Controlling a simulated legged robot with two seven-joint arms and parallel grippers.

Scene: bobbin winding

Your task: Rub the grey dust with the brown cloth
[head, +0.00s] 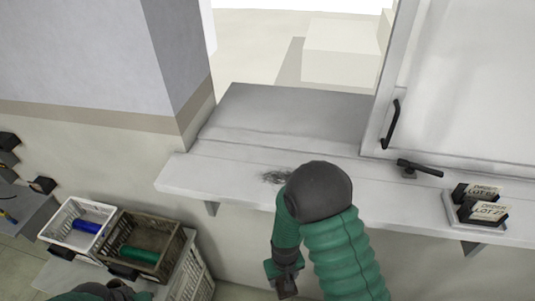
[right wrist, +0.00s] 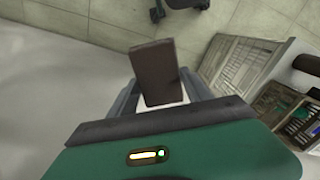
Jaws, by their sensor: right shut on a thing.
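The grey dust (head: 275,177) is a dark, scribbled smudge on the pale sill (head: 225,175), just left of my right arm's dark joint. That joint may cover part of it. My right gripper (head: 284,280) hangs below the sill's front edge, apart from the dust. In the right wrist view it is shut on the brown cloth (right wrist: 156,72), a flat, dark brown rectangular piece standing out between the fingers. Part of my left arm shows at the bottom left of the head view, but its gripper does not.
A black handle (head: 420,168) lies on the sill, with a holder of order cards (head: 475,208) at the right. Crates with a blue spool (head: 87,226) and a green spool (head: 139,254) stand lower left. A wall corner (head: 195,115) borders the sill's left. A chair base (right wrist: 180,5) shows on the floor.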

